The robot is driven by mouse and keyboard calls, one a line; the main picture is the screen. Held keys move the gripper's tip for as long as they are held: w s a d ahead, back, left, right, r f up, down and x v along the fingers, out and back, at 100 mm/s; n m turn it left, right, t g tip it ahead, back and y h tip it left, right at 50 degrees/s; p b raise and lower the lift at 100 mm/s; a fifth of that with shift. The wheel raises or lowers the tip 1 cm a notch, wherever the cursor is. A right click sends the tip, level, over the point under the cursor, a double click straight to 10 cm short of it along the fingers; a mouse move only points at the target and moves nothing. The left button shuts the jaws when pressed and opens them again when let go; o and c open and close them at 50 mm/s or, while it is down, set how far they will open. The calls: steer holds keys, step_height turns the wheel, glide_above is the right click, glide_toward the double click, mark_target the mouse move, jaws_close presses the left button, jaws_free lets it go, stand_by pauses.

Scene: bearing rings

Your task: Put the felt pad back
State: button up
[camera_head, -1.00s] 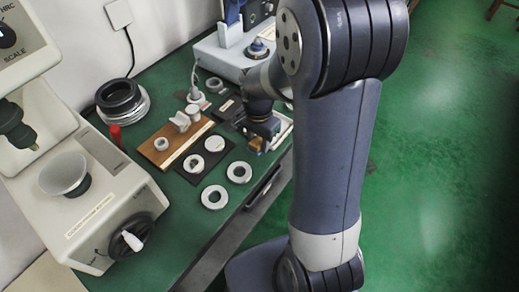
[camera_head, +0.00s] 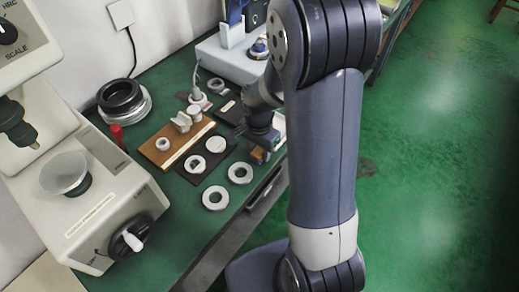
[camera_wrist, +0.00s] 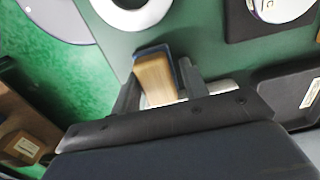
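The felt pad, a small wooden block (camera_wrist: 154,78) with a dark blue layer along its edges, sits between the two fingers of my gripper (camera_wrist: 158,92) in the wrist view. The fingers lie close against its sides, and I take them as shut on it. In the head view my gripper (camera_head: 262,148) is over the front edge of the green bench, right of the rings, with the tan block (camera_head: 257,155) small at its tip. My arm hides part of the bench behind it, and the felt pad's own place cannot be made out.
Two loose white rings (camera_head: 240,173) (camera_head: 215,198) lie near the bench's front edge. A black mat (camera_head: 190,179) with rings, a wooden board (camera_head: 152,151) and a dark labelled tray (camera_wrist: 285,92) are close by. A hardness tester (camera_head: 110,205) stands at left. Open floor lies right.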

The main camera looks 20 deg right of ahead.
mark_target(260, 149)
steer(key=shift+o, duration=0.8)
steer(key=shift+s+f, duration=0.3)
steer(key=shift+s, duration=0.05)
steer(key=shift+d, duration=0.1)
steer(key=shift+d+r, duration=0.15)
steer(key=shift+r, duration=0.45)
step_height(260, 149, up, 12)
steer(key=p, duration=0.1)
steer(key=shift+w+f, duration=0.15)
steer(key=shift+w, duration=0.05)
stand_by(1.3)
